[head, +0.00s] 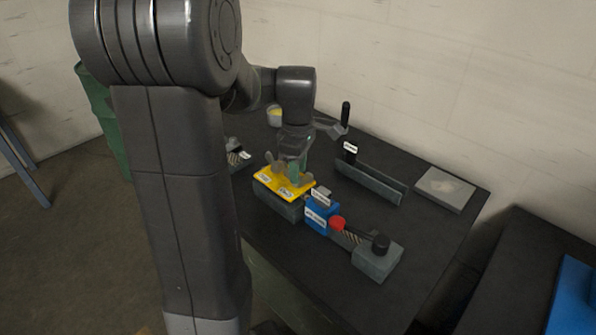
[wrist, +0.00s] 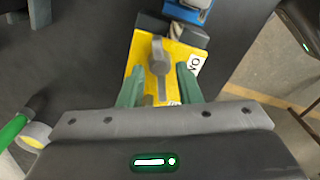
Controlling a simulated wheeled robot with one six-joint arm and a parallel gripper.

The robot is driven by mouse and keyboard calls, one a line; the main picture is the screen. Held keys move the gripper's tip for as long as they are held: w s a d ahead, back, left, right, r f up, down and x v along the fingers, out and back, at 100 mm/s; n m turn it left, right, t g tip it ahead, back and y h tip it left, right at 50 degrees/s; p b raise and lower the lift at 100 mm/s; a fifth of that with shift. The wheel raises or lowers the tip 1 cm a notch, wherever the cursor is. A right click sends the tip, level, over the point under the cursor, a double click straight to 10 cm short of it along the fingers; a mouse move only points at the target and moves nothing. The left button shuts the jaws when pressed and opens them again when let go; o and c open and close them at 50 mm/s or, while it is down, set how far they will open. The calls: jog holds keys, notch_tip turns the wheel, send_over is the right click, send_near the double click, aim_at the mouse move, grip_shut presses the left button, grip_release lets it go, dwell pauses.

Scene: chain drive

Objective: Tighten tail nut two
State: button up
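A yellow plate (head: 272,184) with white labels sits on a dark block on the black bench. It also shows in the wrist view (wrist: 190,55). A grey nut with a long tail (wrist: 158,58) stands on the plate in the wrist view. The visible label beside it is only partly readable, so I cannot tell which nut it is. My gripper (wrist: 157,84) is open, with one green finger on each side of the nut's tail and visible gaps. In the head view, my gripper (head: 292,170) is low over the plate and hides part of it.
A blue block (head: 322,217) with a red knob (head: 337,223) adjoins the plate. A grey block (head: 376,262) with a black knob is nearer. A grey channel (head: 370,184), a black-handled tool (head: 345,113) and a flat grey plate (head: 445,188) lie to the right.

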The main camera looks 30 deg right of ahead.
jog(key=shift+f, duration=0.65)
jog(key=c, duration=0.6)
jog(key=shift+r+m+p, duration=0.1)
jog(key=shift+m+p, duration=0.45)
jog(key=shift+m, duration=1.85)
jog(key=shift+c, duration=0.2)
jog(key=o, duration=0.6)
jog(key=shift+o, duration=0.2)
notch_tip(320, 180, up, 14)
